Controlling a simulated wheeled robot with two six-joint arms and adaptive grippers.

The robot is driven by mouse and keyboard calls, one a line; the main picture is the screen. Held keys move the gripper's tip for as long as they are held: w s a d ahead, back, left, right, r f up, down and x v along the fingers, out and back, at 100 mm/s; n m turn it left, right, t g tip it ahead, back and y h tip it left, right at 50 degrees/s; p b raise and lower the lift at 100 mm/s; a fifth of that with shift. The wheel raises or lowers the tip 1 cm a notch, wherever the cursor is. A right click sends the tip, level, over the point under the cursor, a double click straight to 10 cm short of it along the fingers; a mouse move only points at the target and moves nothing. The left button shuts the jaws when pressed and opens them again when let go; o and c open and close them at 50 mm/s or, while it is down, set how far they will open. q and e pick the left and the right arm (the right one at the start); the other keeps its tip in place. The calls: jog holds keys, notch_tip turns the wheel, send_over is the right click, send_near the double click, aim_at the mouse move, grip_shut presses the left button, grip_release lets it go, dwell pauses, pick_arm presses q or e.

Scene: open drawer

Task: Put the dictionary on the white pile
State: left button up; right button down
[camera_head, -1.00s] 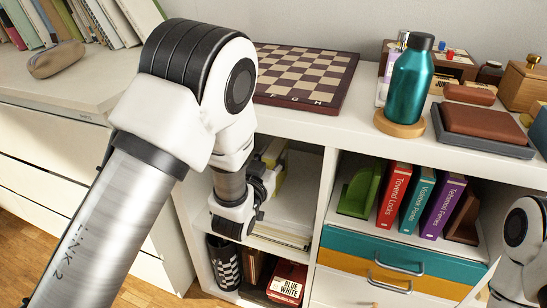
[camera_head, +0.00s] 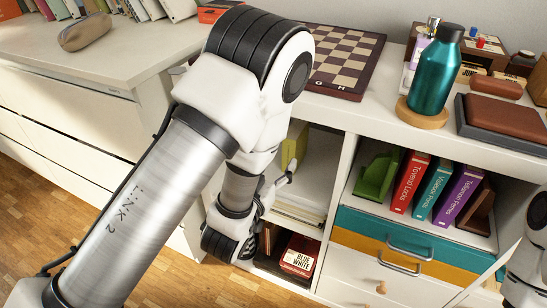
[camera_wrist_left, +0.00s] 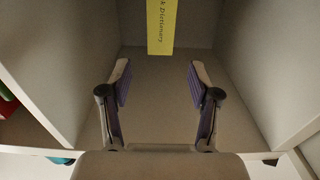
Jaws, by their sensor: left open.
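The yellow dictionary (camera_head: 293,148) shows as a small piece in the upper shelf compartment, behind my left arm. In the left wrist view its yellow spine (camera_wrist_left: 161,27) is straight ahead, between and beyond the fingertips. My left gripper (camera_wrist_left: 160,72) is open and empty there, apart from the dictionary. In the head view the left gripper (camera_head: 281,183) is at the compartment's mouth, mostly hidden by its wrist. The white pile (camera_head: 300,207) lies low in that compartment, partly hidden by the gripper. My right gripper is out of view.
Compartment walls (camera_wrist_left: 46,55) stand on both sides of the left gripper. Red, teal and purple books (camera_head: 434,190) stand between bookends to the right. Below are drawers (camera_head: 390,240). A chessboard (camera_head: 345,58) and a teal bottle (camera_head: 435,75) stand on top.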

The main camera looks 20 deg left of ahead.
pick_arm(q)
jog(key=s+a+f+g, duration=0.2)
jog(key=s+f+g, duration=0.25)
jog(key=f, duration=0.45)
jog(key=s+a+f+n+g+y, duration=0.1)
jog(key=s+f+g, duration=0.3)
jog(key=s+f, duration=0.3)
jog(key=s+a+f+g, duration=0.2)
jog(key=s+f+g, duration=0.25)
jog(key=f, duration=0.55)
jog(key=s+f+g, duration=0.4)
jog(key=s+g, duration=0.1)
jog(key=s, duration=0.6)
jog(key=shift+s+f+h, duration=0.2)
jog(key=shift+h, duration=0.1)
